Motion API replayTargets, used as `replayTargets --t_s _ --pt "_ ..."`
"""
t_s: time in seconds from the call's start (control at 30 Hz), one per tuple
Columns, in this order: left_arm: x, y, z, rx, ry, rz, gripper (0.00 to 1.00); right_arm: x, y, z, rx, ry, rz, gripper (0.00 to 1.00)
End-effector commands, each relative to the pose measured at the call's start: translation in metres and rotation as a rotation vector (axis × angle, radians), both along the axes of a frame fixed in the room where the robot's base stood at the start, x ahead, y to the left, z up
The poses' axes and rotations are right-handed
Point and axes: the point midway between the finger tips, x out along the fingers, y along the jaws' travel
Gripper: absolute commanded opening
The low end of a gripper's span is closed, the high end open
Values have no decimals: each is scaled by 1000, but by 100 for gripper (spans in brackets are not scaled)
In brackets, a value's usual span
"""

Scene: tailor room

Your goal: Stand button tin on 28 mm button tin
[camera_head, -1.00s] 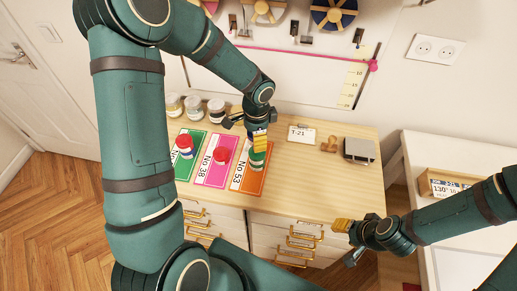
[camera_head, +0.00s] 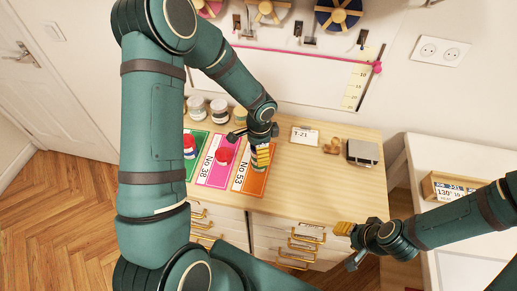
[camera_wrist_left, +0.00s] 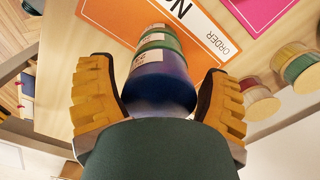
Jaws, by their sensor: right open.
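A blue tin (camera_wrist_left: 158,88) stands on a green tin with white labels (camera_wrist_left: 160,42) on the orange No 53 mat (camera_wrist_left: 108,14) in the left wrist view. My left gripper (camera_wrist_left: 160,85) has its yellow fingers on either side of the blue tin. They splay outward, with gaps at the tips; contact lower down is unclear. In the head view my left gripper (camera_head: 262,156) is over the orange mat (camera_head: 256,184) and mostly hides the stack. My right gripper (camera_head: 344,229) is open and empty in front of the cabinet at the right.
Several jars (camera_head: 218,110) line the back left. A T-21 card (camera_head: 304,135), a brown object (camera_head: 332,146) and a grey box (camera_head: 362,152) sit at the back right. The front-right tabletop is clear.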

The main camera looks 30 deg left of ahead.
Motion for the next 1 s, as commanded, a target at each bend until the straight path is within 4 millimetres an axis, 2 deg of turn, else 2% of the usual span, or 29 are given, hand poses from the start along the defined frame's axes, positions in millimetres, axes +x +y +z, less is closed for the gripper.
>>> replayTargets --t_s 0.33,0.47,1.0 --pt "0 0 1 0 0 0 95 0 0 1 0 -1 0 47" --pt "0 0 8 0 -1 1 95 0 0 6 1 -1 0 47" --pt "2 -2 107 1 -3 1 95 0 0 12 1 -1 2 47"
